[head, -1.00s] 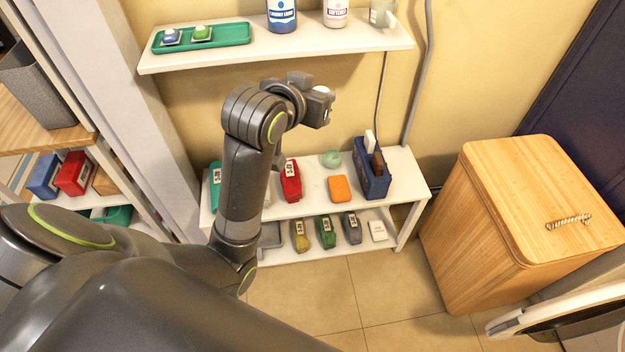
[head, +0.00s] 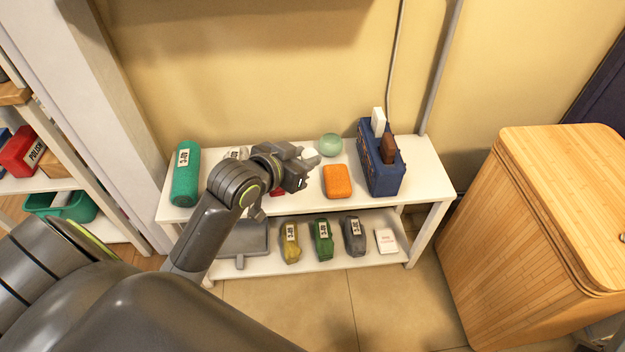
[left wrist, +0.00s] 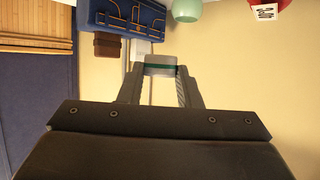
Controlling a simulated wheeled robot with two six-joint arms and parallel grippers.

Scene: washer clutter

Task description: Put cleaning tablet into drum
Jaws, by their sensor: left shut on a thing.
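My left gripper (head: 303,165) is in front of the low white shelf unit, over its upper board. It is shut on a small pale block with a teal band, which I take for the cleaning tablet (left wrist: 160,70). In the left wrist view the block sits between the two fingertips (left wrist: 160,78). In the head view the gripper mostly hides it. The drum is not in view. My right gripper is not in view.
The low white shelf (head: 420,170) holds a teal bottle (head: 185,175), an orange sponge (head: 337,181), a pale green ball (head: 331,145) and a blue box (head: 380,170). Several packets stand on its lower board. A wooden hamper (head: 540,220) stands at right.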

